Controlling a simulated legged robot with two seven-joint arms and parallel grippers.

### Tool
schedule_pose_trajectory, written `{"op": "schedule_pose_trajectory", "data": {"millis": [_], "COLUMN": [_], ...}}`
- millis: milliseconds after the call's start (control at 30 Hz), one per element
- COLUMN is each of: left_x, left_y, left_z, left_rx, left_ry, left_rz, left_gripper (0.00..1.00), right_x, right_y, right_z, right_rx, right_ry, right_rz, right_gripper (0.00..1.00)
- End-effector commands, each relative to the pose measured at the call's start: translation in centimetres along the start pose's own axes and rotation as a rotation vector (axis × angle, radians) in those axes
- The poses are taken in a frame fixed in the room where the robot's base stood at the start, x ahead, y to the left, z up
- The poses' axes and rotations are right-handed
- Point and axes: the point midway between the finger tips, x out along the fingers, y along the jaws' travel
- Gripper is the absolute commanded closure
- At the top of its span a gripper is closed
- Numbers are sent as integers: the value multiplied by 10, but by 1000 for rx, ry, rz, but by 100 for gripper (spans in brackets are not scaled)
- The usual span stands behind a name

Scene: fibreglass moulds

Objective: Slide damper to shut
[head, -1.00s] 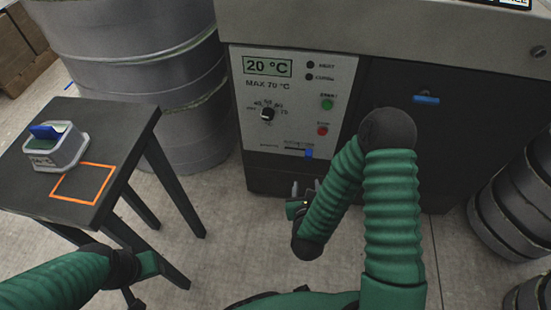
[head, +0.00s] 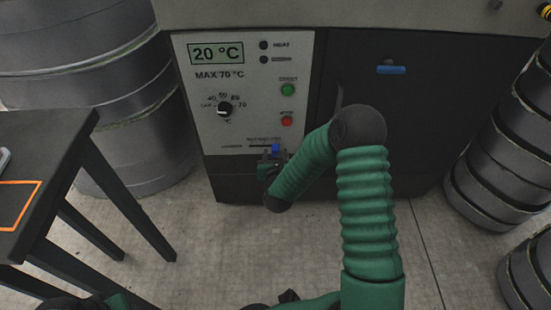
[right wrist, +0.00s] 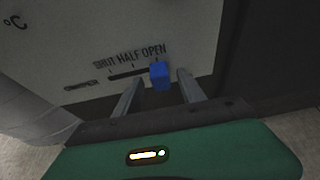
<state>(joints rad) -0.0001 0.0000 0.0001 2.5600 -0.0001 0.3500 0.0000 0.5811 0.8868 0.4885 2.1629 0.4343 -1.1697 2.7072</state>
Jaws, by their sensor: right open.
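The damper is a blue slider knob (right wrist: 160,75) on a dark slot marked SHUT, HALF and OPEN on the white control panel (right wrist: 80,35). The knob sits at the OPEN end, at the slot's right. In the head view the knob (head: 275,149) shows low on the panel. My right gripper (head: 272,160) is at the panel's lower edge, just below the knob and partly hidden by my arm. In the right wrist view its open fingers (right wrist: 158,82) stand either side of the knob, with gaps; contact is not visible. My left gripper is not clearly in view.
The panel also carries a dial (head: 224,108), a green button (head: 288,90), a red button (head: 287,120) and a 20 °C display (head: 216,53). A blue handle (head: 391,70) is on the dark door. A dark table (head: 40,150) stands left; metal drums (head: 130,100) stand behind it.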

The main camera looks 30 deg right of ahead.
Motion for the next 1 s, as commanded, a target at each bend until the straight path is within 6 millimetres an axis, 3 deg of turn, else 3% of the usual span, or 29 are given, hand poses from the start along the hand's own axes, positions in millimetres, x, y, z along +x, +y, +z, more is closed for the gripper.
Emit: {"op": "schedule_pose_trajectory", "data": {"millis": [333,700,1000], "left_x": [3,3,3], "left_y": [0,0,0], "left_z": [1,1,1], "left_rx": [0,0,0], "left_ry": [0,0,0], "left_rz": [0,0,0], "left_gripper": [64,64,64], "right_x": [8,8,8], "right_y": [0,0,0], "right_z": [0,0,0], "right_rx": [-1,-1,-1], "right_ry": [1,1,1], "right_rz": [0,0,0], "right_gripper": [53,100,100]}}
